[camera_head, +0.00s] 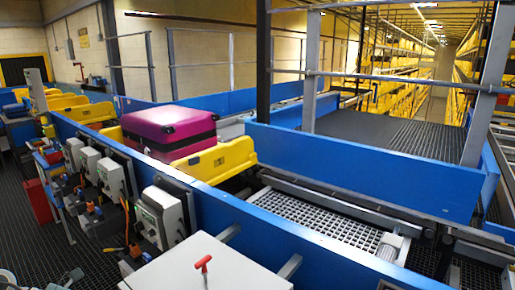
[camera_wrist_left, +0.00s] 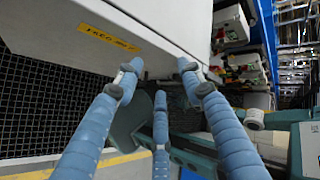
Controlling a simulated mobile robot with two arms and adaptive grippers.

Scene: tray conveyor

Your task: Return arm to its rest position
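My left gripper (camera_wrist_left: 159,80) shows in the left wrist view with its blue, grey-tipped fingers spread apart. Nothing is between them. The fingers are close to the lower edge of a white cabinet (camera_wrist_left: 80,40) with a yellow label; I cannot tell whether they touch it. In the head view, small grey parts at the bottom left edge may be mine, but they are too cut off to be sure. My right gripper is in neither view.
In the head view, a magenta suitcase (camera_head: 168,127) lies in a yellow tray (camera_head: 222,160) on the blue-sided conveyor. A white cabinet top with a red T-handle (camera_head: 203,263) is at the front. Grey control boxes (camera_head: 160,217) line the conveyor side. Dark grating floor (camera_head: 35,250) is at left.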

